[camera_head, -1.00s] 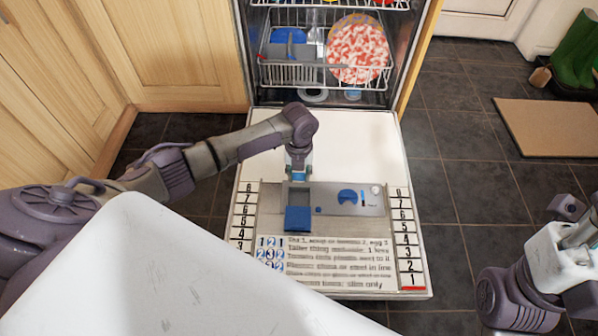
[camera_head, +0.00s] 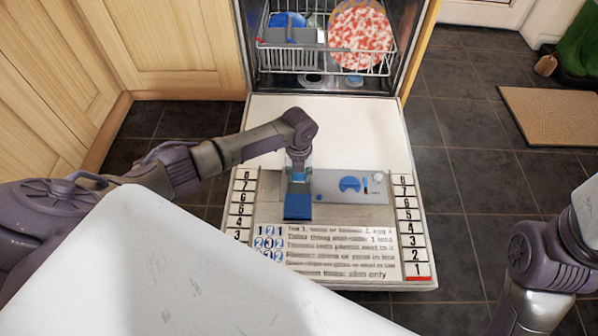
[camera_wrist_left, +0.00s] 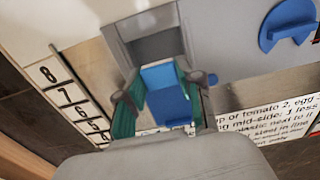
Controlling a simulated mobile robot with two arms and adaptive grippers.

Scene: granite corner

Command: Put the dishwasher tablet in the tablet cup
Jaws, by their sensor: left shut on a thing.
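My left gripper (camera_head: 298,184) hangs over the dispenser panel on the open dishwasher door, fingers pointing down. It is shut on the dishwasher tablet, a small light blue block (camera_wrist_left: 160,75) between the teal finger pads in the left wrist view. The tablet cup (camera_wrist_left: 155,45) is a grey square recess just beyond the tablet in that view. Its blue lid (camera_head: 298,207) lies open on the near side of the cup, and shows below the tablet in the wrist view (camera_wrist_left: 172,108). In the head view the gripper mostly hides the cup. My right gripper is out of view.
The open dishwasher door (camera_head: 345,135) carries number strips and printed text. A blue round cap (camera_head: 350,184) sits right of the cup. The lower rack (camera_head: 285,58) holds a red-and-white plate (camera_head: 360,38). Dark floor tiles (camera_head: 470,190) are clear at right.

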